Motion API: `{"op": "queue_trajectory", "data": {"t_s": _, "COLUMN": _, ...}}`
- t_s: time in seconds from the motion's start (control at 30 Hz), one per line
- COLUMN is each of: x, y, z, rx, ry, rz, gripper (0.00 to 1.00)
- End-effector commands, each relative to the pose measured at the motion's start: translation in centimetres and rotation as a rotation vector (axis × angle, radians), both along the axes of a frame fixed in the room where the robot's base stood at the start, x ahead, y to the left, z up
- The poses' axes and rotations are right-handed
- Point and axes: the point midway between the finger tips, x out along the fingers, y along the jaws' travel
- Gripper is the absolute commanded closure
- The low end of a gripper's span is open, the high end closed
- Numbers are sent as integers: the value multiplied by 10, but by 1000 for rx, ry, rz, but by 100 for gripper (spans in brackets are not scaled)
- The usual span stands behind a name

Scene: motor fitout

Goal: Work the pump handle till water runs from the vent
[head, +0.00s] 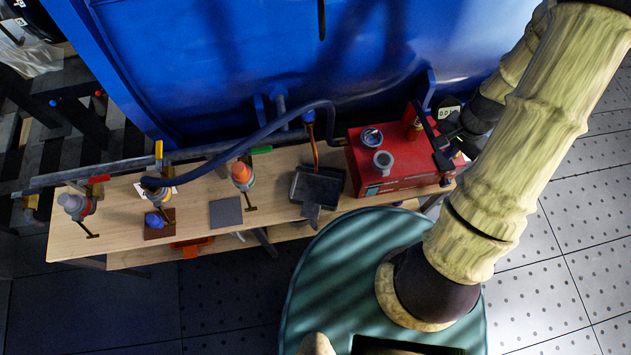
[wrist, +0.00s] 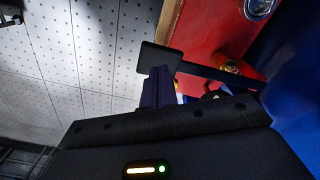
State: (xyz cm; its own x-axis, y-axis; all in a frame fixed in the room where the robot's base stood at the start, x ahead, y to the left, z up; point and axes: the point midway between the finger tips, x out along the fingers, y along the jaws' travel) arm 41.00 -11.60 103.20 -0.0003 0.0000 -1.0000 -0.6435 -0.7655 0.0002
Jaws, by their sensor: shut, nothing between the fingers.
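The red pump box (head: 385,182) stands at the right end of the bench. Its black handle (head: 430,132) slants across the box's right side and ends in a crosspiece. In the wrist view the handle (wrist: 215,75) runs in from the right to a dark square end (wrist: 160,58). My gripper (head: 454,137) is at the handle's outer end. In the wrist view my gripper (wrist: 158,88) is shut and empty, its fingertips close to that end; I cannot tell whether they touch. A copper-coloured vent pipe (head: 315,150) hangs over a black tray (head: 299,186); water there is too small to make out.
A small round readout (head: 447,112) shows about 0.0 behind the box. A blue hose (head: 240,137) runs along the large blue casing (head: 250,60). Several valves and tools stand on the wooden bench (head: 115,215). Open floor (head: 560,240) lies to the right.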

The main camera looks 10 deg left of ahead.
Motion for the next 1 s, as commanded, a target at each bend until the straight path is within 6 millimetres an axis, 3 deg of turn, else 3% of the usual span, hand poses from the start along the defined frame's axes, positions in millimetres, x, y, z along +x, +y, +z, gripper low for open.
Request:
{"op": "queue_trajectory", "data": {"t_s": 0.23, "x": 0, "y": 0, "z": -7, "rx": 0, "ry": 0, "rz": 0, "gripper": 100}}
{"op": "queue_trajectory", "data": {"t_s": 1.0, "x": 8, "y": 3, "z": -75, "rx": 0, "ry": -1, "rz": 1, "gripper": 100}}
